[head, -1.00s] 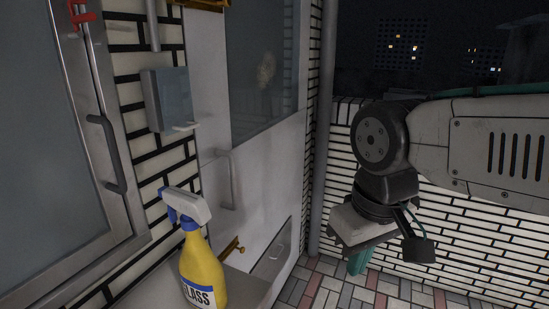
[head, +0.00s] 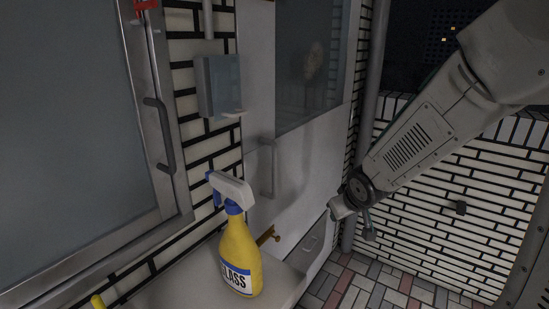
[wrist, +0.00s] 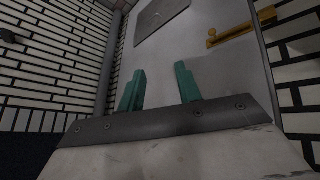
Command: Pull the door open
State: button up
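The white door (head: 305,150) with a glass upper pane (head: 312,60) stands shut in the middle of the head view. Its pale vertical bar handle (head: 268,168) is on its left side. On the left, a metal-framed glass door or window (head: 80,130) has a dark bar handle (head: 160,135); it looks shut. My gripper (wrist: 160,82) is open and empty, with its two teal fingers apart in front of a white panel. In the head view my wrist is right of and below the white door's handle, apart from it; the fingers are hidden there.
A yellow spray bottle (head: 240,255) stands on a white ledge (head: 180,285) at the front. A brass fitting (head: 268,235) is behind it. A grey box (head: 218,85) hangs on the brick wall. A vertical pipe (head: 370,75) stands right of the door. The tiled floor (head: 375,280) is clear.

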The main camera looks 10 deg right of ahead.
jog(key=w+a+n+t+y, duration=0.1)
jog(key=w+a+t+y, duration=0.1)
jog(key=w+a+t, duration=0.3)
jog(key=n+t+y, duration=0.3)
jog(key=t+y, duration=0.1)
jog(key=y, duration=0.4)
send_near(276, 158)
jog(key=x, duration=1)
jog(key=shift+w+a, duration=0.15)
jog(key=shift+w, duration=0.25)
grip_shut()
